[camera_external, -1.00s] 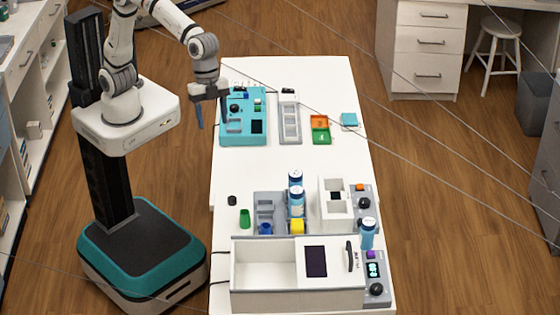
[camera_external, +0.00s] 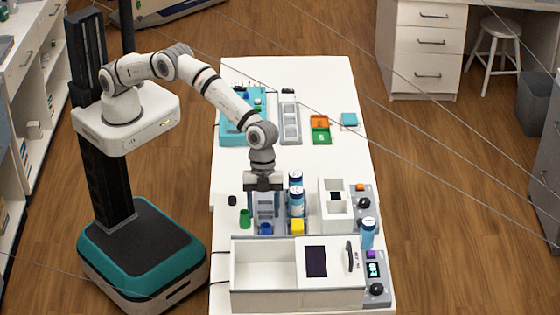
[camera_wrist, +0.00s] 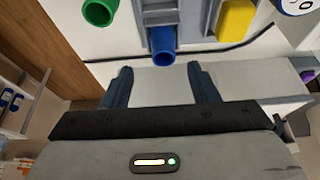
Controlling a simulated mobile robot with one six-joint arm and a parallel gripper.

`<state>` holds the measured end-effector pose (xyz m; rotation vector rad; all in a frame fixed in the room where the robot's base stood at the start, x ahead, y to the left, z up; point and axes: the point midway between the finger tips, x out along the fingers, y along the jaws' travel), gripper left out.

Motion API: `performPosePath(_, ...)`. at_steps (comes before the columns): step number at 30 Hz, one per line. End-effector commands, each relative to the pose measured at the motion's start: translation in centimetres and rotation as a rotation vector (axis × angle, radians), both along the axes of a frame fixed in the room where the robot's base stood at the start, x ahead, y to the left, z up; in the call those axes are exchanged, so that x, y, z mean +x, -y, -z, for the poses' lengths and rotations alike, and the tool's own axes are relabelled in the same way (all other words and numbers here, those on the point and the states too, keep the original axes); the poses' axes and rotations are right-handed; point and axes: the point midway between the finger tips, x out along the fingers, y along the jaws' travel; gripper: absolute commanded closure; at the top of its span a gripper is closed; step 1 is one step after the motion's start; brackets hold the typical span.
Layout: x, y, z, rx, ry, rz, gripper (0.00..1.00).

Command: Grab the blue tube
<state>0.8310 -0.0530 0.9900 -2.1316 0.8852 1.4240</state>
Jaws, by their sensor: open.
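The blue tube (camera_external: 265,228) stands in a grey rack (camera_external: 283,214) on the white table. In the wrist view the blue tube (camera_wrist: 163,46) shows its open end, just beyond and between my fingertips. My gripper (camera_external: 264,210) is above the rack, pointing down, with its fingers apart and nothing between them. In the wrist view my gripper (camera_wrist: 163,72) also shows both fingers spread. The fingers hide part of the rack in the external view; whether they touch anything there I cannot tell.
A green tube (camera_external: 245,218) stands left of the rack. A yellow block (camera_external: 297,227) and blue-white bottles (camera_external: 296,201) are close on the right. A white box (camera_external: 265,265) stands in front. The table's middle (camera_external: 280,165) is clear.

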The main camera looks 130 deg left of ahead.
Motion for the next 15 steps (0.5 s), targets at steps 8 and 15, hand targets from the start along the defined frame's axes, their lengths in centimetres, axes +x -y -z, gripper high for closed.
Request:
performPosePath(8, 1.1, 0.5, 2.8, 0.000, -0.003, -0.001, 0.46)
performPosePath(15, 1.8, 1.1, 5.1, 0.000, 0.000, -0.001, 0.46)
